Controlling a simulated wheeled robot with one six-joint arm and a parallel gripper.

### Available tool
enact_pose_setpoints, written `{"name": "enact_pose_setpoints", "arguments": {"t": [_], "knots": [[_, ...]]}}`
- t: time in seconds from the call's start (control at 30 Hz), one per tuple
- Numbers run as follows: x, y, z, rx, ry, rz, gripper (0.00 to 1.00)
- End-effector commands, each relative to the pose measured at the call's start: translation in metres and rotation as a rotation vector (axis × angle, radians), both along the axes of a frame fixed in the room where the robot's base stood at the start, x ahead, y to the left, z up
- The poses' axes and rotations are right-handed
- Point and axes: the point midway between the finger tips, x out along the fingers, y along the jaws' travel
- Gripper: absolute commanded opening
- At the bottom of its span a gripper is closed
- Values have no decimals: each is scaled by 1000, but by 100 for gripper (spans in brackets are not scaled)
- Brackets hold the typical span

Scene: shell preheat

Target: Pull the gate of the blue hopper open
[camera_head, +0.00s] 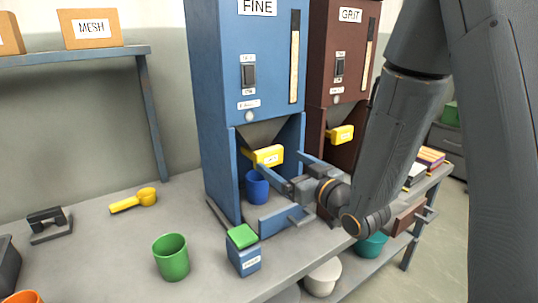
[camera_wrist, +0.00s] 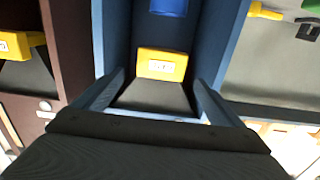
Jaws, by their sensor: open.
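The blue hopper (camera_head: 227,60), labelled FINE, stands on the bench. Its yellow gate (camera_head: 268,155) sticks out below the funnel and also shows in the wrist view (camera_wrist: 162,64). My gripper (camera_head: 282,165) is in front of the blue hopper, open and empty. In the wrist view its two fingers (camera_wrist: 157,78) lie apart on either side of the gate's line, with the gate ahead between them. I see no contact with the gate. A blue cup (camera_head: 257,187) stands below the gate inside the hopper's frame; it shows at the top of the wrist view (camera_wrist: 168,7).
The brown GRIT hopper (camera_head: 341,60) with its own yellow gate (camera_head: 341,134) stands close on the right. A green cup (camera_head: 171,258), green-lidded box (camera_head: 243,252) and yellow scoop (camera_head: 133,201) stand left.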

Motion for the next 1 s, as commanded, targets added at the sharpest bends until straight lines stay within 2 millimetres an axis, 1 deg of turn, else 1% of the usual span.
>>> {"name": "enact_pose_setpoints", "arguments": {"t": [0.13,0.4,0.53,0.7,0.93,0.97,1.0], "knots": [[9,9,2,7,-9,8,91],[43,32,2,7,-9,6,91],[56,39,2,6,-8,5,91],[63,44,2,6,-7,4,91],[63,44,1,6,-7,4,91],[63,44,1,6,-7,4,87],[63,44,1,6,-7,3,80]]}}
